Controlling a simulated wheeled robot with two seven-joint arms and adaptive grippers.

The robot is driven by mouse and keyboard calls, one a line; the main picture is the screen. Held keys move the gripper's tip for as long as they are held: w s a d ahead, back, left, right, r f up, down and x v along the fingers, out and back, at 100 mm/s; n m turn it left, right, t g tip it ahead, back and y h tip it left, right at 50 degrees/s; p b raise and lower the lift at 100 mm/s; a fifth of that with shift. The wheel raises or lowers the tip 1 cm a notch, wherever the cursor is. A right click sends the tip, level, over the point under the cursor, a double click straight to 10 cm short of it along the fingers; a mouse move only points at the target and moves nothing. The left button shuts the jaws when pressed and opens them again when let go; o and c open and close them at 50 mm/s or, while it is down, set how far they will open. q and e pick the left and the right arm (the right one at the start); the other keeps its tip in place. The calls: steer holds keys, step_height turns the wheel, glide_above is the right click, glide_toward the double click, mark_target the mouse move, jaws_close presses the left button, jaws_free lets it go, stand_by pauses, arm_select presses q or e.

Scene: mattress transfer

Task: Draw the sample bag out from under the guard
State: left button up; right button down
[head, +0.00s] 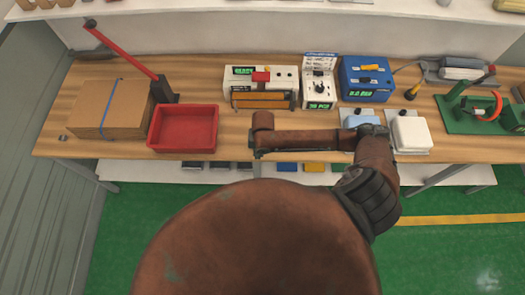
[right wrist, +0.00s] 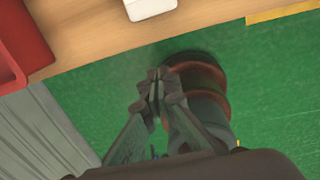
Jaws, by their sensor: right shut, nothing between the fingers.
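The bench-top sealer (head: 285,78) is a white unit with a green READY display and a red knob, at the middle back of the bench. An orange-brown bar with dark ends (head: 263,100) lies across its front and looks like the guard. I cannot make out a sample bag under it; my brown arm covers part of the bench in front. My right gripper shows in the right wrist view (right wrist: 155,92), shut and empty, over the green floor in front of the bench edge and apart from the sealer. My left gripper is not in view.
A red tray (head: 184,129) and a cardboard box (head: 110,108) stand on the left. Right of the sealer are a small white dial unit (head: 319,88), a blue unit (head: 366,78), a white pad (head: 411,133) and a green stand (head: 470,112). Some wood is bare between them.

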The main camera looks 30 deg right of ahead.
mark_target(263, 160)
steer(key=f, duration=0.3)
steer(key=d+f+n, duration=0.1)
steer(key=f, duration=0.2)
steer(key=d+f+n+p, duration=0.1)
steer(key=f, duration=0.1)
steer(key=shift+d+f+h, duration=0.25)
steer(key=shift+f+h, duration=0.05)
steer(key=shift+f, duration=0.1)
steer(key=w, duration=0.1)
steer(key=w+d, duration=0.1)
steer(key=w+p, duration=0.1)
steer(key=shift+w+d, duration=0.25)
steer(key=shift+w+d+f, duration=0.1)
steer(key=shift+w+f, duration=0.1)
steer(key=shift+w, duration=0.05)
steer(key=shift+s+r, duration=0.1)
steer(key=shift+s, duration=0.05)
